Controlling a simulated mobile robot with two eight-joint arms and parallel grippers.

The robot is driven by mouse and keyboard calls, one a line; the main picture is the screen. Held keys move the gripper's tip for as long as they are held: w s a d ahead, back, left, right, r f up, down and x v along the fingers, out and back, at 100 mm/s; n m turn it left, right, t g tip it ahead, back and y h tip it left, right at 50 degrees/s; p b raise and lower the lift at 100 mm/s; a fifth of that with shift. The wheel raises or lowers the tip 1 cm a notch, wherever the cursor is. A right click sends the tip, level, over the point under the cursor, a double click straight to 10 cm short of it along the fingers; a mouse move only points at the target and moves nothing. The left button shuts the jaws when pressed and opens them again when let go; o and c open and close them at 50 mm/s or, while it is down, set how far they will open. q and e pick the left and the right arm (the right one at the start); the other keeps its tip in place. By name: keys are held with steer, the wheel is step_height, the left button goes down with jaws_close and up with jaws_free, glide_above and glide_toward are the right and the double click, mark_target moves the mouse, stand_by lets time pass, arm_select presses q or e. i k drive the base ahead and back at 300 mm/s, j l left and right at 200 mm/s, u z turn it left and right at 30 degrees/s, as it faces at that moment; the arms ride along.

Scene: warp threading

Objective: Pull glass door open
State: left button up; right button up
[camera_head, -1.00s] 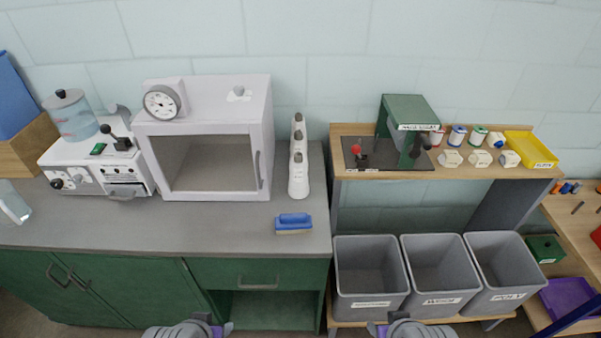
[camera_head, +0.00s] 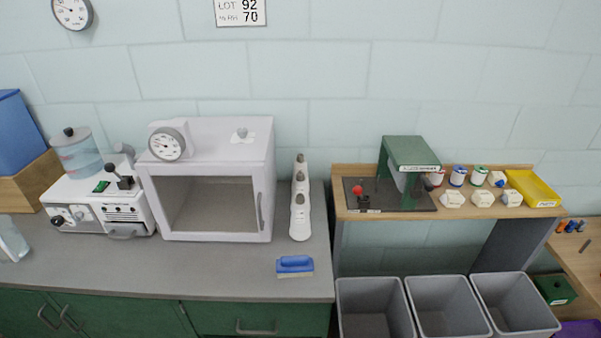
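A white cabinet-like oven (camera_head: 223,137) stands on the grey counter, with a round dial gauge on its top left. Its front glass door (camera_head: 213,204) looks closed, and a grey vertical handle (camera_head: 259,211) sits on the door's right side. Neither of my grippers shows in the head view now.
The grey counter (camera_head: 150,272) is mostly clear in front of the door.

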mark_target(145, 172)
steer(key=j+u, duration=0.2)
steer(key=u, duration=0.15)
steer(key=j+u, duration=0.15)
steer(key=u, duration=0.2)
steer(key=i+j+u, duration=0.1)
steer(key=u, duration=0.25)
steer(key=j, duration=0.1)
